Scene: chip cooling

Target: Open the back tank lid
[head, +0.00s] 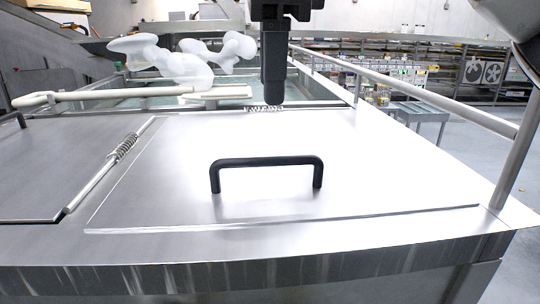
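A flat steel tank lid (350,150) lies closed in the middle of the head view. A black U-shaped handle (266,162) stands upright near its front edge. My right gripper (273,97) is black and points down over the far part of the lid, beyond the handle and apart from it. It is seen edge-on, so I cannot tell whether its fingers are open or shut. Nothing shows in it. My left gripper is not in view. I cannot tell from this view alone which lid is the back one.
Another steel lid (55,165) lies at left, with a sprung rod (118,158) between the two. A long pale ladle-like tool (120,94) and white cloud-like shapes (180,60) are behind. A railing (430,97) runs along the right. Shelves (480,72) stand far back.

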